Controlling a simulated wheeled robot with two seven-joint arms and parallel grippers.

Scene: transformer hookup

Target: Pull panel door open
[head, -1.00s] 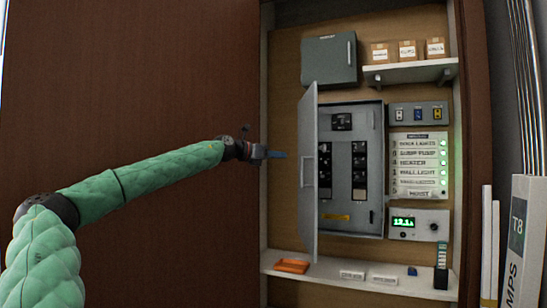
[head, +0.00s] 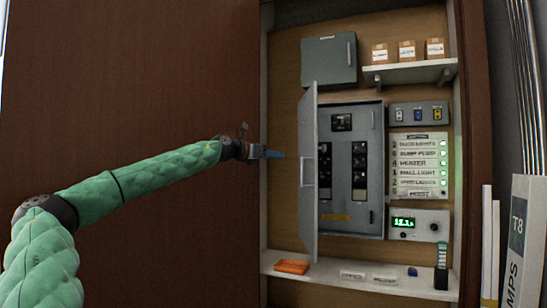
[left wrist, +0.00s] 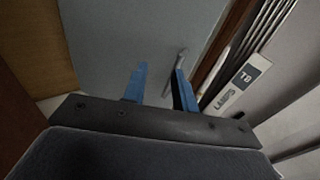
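The grey panel door (head: 309,180) stands swung open to the left of the breaker panel (head: 350,215), its face turned nearly edge-on in the head view. A vertical handle (head: 307,171) shows on it. In the left wrist view the door (left wrist: 120,35) fills the upper middle, with the handle (left wrist: 181,59) just beyond the fingers. My left gripper (head: 280,154) is just left of the door at handle height. In the left wrist view its two blue fingers (left wrist: 160,85) are apart with nothing between them. My right gripper is not in view.
A brown wooden door (head: 130,90) stands behind my left arm. A shelf (head: 345,277) below the panel holds an orange tray (head: 292,266) and small labels. A grey box (head: 329,60) hangs above. A carton marked T8 (head: 520,240) stands at the right.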

